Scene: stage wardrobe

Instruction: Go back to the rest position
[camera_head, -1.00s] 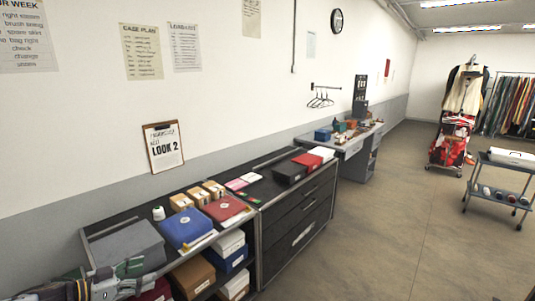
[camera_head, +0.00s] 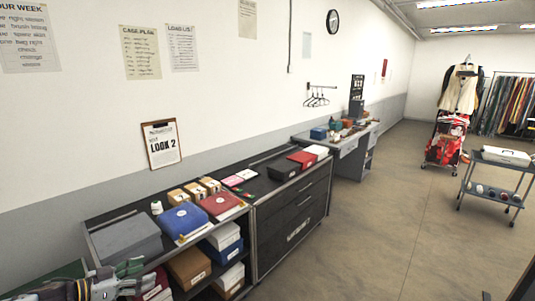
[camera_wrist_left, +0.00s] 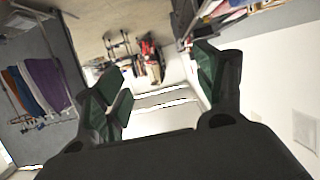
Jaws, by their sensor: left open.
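My left gripper (camera_head: 132,272) is at the lower left of the head view, in front of the near end of the dark counter (camera_head: 112,217). My right gripper does not show clearly in either view.
The counter holds a grey box (camera_head: 127,240), a blue box (camera_head: 183,223), a red box (camera_head: 222,205) and several cartons. Drawers (camera_head: 298,215) stand beyond. A trolley (camera_head: 497,183) and a clothes rack (camera_head: 510,100) are at right. The floor (camera_head: 400,225) between is clear.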

